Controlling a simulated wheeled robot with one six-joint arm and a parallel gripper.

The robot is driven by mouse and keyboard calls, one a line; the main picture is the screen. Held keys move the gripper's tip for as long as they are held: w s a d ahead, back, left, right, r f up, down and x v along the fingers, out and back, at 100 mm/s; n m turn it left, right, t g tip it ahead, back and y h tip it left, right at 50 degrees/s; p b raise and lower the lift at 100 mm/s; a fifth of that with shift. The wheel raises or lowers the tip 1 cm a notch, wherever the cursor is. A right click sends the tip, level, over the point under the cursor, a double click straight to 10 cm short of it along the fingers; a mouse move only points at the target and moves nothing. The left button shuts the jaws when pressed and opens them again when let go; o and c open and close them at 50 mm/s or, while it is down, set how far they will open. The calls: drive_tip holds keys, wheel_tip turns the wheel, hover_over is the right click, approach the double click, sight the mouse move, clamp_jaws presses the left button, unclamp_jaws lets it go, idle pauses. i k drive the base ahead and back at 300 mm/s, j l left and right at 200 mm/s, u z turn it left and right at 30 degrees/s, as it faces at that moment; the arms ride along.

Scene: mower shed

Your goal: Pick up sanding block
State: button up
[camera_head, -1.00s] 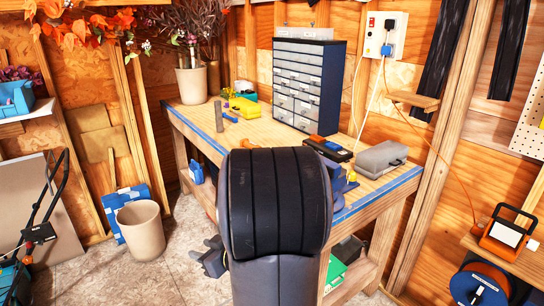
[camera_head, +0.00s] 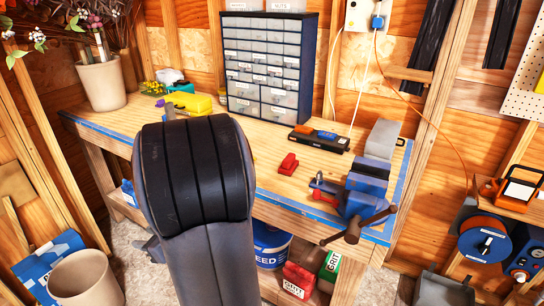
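A small red block (camera_head: 288,163), which looks like the sanding block, lies on the wooden workbench (camera_head: 265,180), in front of the drawer cabinet. It lies to the right of my dark arm, with bare bench top around it. My gripper (camera_head: 150,248) shows only as a small dark part at the left edge of my arm, low beside the bench front and apart from the block. Its fingers are mostly hidden behind the arm, so its opening does not show.
A black-and-orange tool (camera_head: 319,138) lies behind the block. The drawer cabinet (camera_head: 268,70) stands at the back. A beige bin (camera_head: 88,280) stands on the floor at left.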

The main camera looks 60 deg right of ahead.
sight(289, 165)
drive_tip(key=i+l+z, duration=0.1)
drive_tip(key=i+z, duration=0.4)
drive_tip(key=i+j+z, duration=0.1)
drive_tip(key=i+z, duration=0.35)
drive_tip(key=i+j+z, duration=0.3)
drive_tip(key=i+z, duration=0.3)
drive_tip(key=z, duration=0.35)
drive_tip(key=i+z, duration=0.1)
drive_tip(key=z, duration=0.3)
drive_tip(key=j+z, duration=0.1)
drive_tip(key=z, duration=0.35)
drive_tip(key=i+j+z, duration=0.1)
drive_tip(key=z, duration=0.3)
